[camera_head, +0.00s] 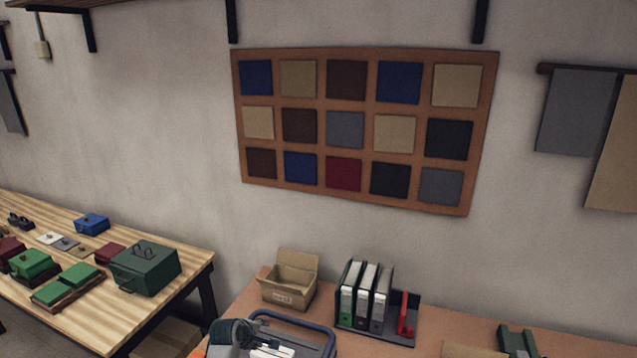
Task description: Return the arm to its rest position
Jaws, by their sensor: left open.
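My left gripper (238,336), grey and dark green, shows at the bottom edge of the head view, left of centre. Only a part of it is in the picture. It is open, and I see nothing held in it. It is at the near side of the brown table (240,306), beside a blue-grey rimmed tray (318,331) with white items in it. I cannot tell whether it touches the tray. My right gripper is not in view.
An open cardboard box (288,286) and a dark rack (405,338) of upright binders stand behind the tray. A wooden table (84,324) at left holds a green box (146,268) and several smaller boxes. A swatch board (365,189) hangs on the wall.

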